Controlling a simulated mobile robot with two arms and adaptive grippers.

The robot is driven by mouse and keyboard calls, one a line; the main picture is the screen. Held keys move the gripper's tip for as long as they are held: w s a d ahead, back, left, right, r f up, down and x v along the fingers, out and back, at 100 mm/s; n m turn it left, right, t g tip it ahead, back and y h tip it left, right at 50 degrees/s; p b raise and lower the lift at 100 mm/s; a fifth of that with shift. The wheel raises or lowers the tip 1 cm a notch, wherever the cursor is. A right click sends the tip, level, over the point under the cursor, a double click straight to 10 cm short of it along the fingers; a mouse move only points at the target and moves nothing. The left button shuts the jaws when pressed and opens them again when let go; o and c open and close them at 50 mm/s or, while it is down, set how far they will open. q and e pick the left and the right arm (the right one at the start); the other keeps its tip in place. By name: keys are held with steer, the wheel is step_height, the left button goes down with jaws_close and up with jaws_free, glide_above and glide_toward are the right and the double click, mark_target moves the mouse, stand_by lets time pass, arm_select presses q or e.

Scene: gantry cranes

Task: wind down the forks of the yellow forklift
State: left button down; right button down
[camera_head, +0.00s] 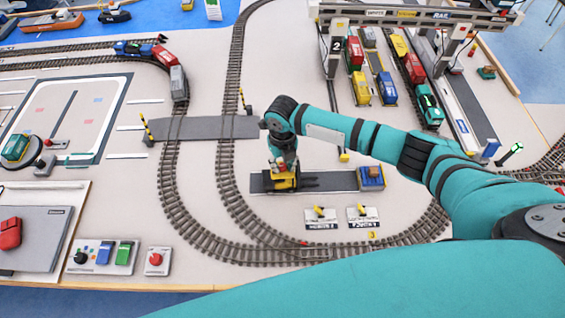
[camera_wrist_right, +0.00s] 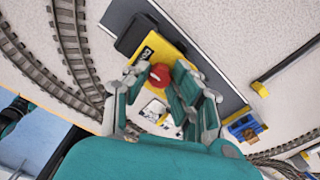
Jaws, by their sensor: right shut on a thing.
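The yellow forklift (camera_head: 283,182) stands on a dark grey strip in the middle of the table. Its dark forks (camera_head: 312,180) point right in the head view; their exact height cannot be told. My right gripper (camera_head: 281,163) is over the forklift from above and hides part of it. In the right wrist view, the gripper (camera_wrist_right: 160,82) has its fingers on either side of a red knob (camera_wrist_right: 160,75) on the yellow body (camera_wrist_right: 151,52) and is shut on it. My left gripper is not in view.
Railway tracks (camera_head: 171,190) curve around on the left. A gantry crane (camera_head: 400,14) stands behind, over coloured containers.

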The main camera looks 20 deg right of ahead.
mark_target(282, 166)
steer(key=c, duration=1.1)
jaws_free()
steer(key=shift+r, duration=0.1)
step_height(282, 166, up, 12)
steer(key=shift+f, duration=0.1)
